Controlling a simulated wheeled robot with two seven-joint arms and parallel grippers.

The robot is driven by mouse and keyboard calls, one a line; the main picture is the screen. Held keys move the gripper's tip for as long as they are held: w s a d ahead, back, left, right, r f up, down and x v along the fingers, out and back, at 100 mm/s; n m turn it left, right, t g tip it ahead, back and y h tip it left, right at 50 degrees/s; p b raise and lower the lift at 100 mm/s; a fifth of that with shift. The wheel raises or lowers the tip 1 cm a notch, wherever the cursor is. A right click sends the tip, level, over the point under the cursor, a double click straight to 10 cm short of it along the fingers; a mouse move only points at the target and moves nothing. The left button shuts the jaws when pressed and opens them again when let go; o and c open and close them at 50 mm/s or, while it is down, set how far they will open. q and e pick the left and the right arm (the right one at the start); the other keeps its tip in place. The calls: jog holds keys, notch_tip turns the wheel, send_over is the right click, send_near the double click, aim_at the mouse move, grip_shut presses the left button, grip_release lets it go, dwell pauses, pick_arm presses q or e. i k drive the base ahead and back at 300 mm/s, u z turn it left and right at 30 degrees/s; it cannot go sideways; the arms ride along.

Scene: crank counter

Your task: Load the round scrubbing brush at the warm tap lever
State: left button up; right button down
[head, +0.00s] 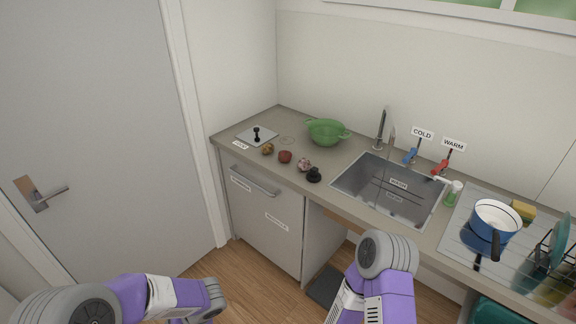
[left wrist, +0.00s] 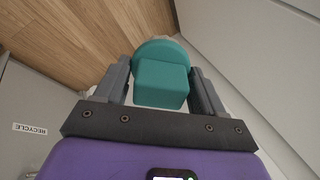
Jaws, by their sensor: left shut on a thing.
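In the left wrist view my left gripper (left wrist: 160,70) is shut on a teal block with a round teal disc behind it, which looks like the round scrubbing brush (left wrist: 160,86). It is held over the wooden floor, away from the counter. Its underside is mostly hidden. In the head view only my left forearm and wrist show at the lower left. The warm tap lever (head: 440,168) is red and stands behind the sink's right end, under the WARM label (head: 454,144). My right arm shows at the lower middle, but its gripper is not in view.
The blue COLD lever (head: 410,156) is left of the red one. A green soap bottle (head: 453,194) stands at the sink's (head: 350,180) right edge. A blue pan (head: 494,222) and a yellow sponge (head: 523,211) are further right. A green colander (head: 327,132) stands left of the sink.

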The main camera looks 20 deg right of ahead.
aim_at(445, 163)
jog(key=z, duration=0.9)
jog(key=i, duration=0.3)
jog(key=u, duration=0.05)
